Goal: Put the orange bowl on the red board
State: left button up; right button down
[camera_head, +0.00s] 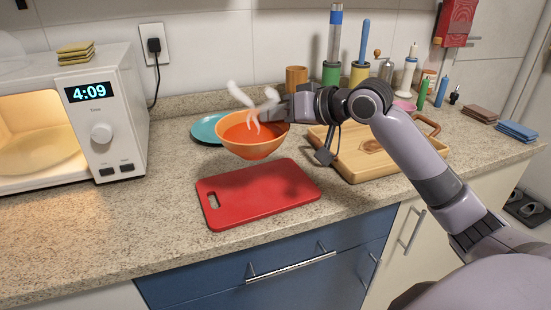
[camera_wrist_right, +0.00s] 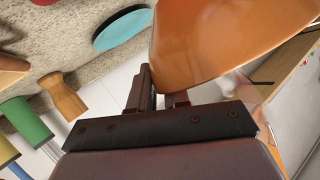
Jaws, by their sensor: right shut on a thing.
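The orange bowl (camera_head: 254,145) is held in the air above the far edge of the red board, apart from it, and looks roughly level. White steam-like wisps rise from it. My right gripper (camera_head: 272,112) is shut on the bowl's far right rim. In the right wrist view the bowl (camera_wrist_right: 225,35) fills the upper right, next to the fingers (camera_wrist_right: 163,95). The red board (camera_head: 262,196) lies flat on the counter and is bare, with a shadow on it. My left gripper is not in view.
A microwave (camera_head: 120,120) with its lit interior showing stands at left. A teal plate (camera_head: 205,128) lies behind the bowl. A wooden tray (camera_head: 365,165) lies to the right of the board. Several utensil holders stand along the wall. The counter left of the board is clear.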

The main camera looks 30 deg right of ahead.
notch_tip(320, 180, down, 5)
jog(key=shift+f+b, duration=0.1)
jog(key=shift+b, duration=0.2)
notch_tip(320, 180, down, 4)
jog(key=shift+r+b, duration=0.1)
jog(key=shift+b, duration=0.2)
jog(key=c, duration=1.1)
grip_release()
jog(key=shift+o, duration=0.2)
jog(key=v, duration=1.2)
